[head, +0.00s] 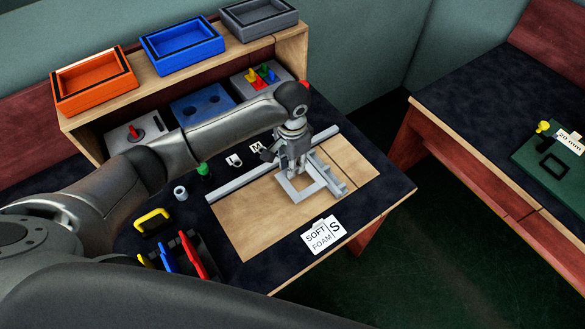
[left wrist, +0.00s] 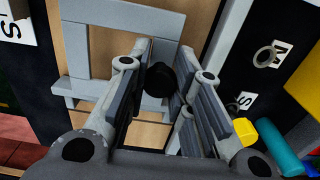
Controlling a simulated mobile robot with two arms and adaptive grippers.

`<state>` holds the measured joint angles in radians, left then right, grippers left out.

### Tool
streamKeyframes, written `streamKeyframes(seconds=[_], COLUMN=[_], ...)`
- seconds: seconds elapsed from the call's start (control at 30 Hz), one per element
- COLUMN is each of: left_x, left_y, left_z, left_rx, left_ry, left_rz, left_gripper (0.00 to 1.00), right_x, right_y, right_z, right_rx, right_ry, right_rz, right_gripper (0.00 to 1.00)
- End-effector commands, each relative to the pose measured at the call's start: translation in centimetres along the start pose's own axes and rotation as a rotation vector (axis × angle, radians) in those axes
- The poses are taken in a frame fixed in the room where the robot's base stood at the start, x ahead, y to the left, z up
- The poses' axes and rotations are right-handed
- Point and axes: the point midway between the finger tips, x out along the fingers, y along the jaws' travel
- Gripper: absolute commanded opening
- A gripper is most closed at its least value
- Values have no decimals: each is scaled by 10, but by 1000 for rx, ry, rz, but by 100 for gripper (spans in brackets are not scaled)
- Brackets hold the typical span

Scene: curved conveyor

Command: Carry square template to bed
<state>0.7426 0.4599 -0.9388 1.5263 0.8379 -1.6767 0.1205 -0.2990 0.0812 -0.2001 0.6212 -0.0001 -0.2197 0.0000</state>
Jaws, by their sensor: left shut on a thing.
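The square template is a flat light-grey square frame (head: 297,187) over the right part of the light-wood bed (head: 243,222), beside the grey rail. It also shows in the left wrist view (left wrist: 125,22), with a black knob (left wrist: 160,78) between my fingers. My left gripper (head: 296,168) is above the frame, pointing down and shut on the template, seemingly by that knob. I cannot tell whether the frame rests on the wood or hangs just above it. My fingers hide part of the frame. My right gripper is not in view.
Grey rails (head: 240,182) cross the bed. A soft foam card (head: 323,234) lies at its front edge. A rack with coloured tools (head: 180,257) and a yellow handle (head: 152,220) stand at left. Shelf trays (head: 182,46) are behind. A green mat (head: 548,160) lies on the right table.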

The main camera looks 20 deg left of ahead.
Motion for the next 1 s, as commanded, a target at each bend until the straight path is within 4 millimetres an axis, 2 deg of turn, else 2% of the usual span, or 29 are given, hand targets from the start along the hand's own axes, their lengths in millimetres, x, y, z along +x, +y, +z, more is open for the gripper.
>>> streamKeyframes(seconds=[0.17, 0.3, 0.37, 0.73, 0.77, 0.9, 1.0], left_x=[8, 31, 36, 40, 40, 40, 40], left_y=[-4, -4, -4, -4, -4, -4, -4], left_z=[-5, -4, -4, -4, -4, -4, -4], left_rx=[-2, -1, -1, -1, -1, -1, -1], left_ry=[-1, -3, -1, -1, -1, 0, 0], left_rz=[-1, -2, -2, -1, -1, -2, -2], left_gripper=[0, 0, 0, 0, 25, 42, 42], right_x=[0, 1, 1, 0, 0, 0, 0], right_y=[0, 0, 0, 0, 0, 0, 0], right_z=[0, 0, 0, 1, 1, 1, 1], right_rx=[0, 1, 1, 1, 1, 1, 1], right_ry=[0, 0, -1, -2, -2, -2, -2], right_rz=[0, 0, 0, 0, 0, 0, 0], right_gripper=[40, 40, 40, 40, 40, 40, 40])
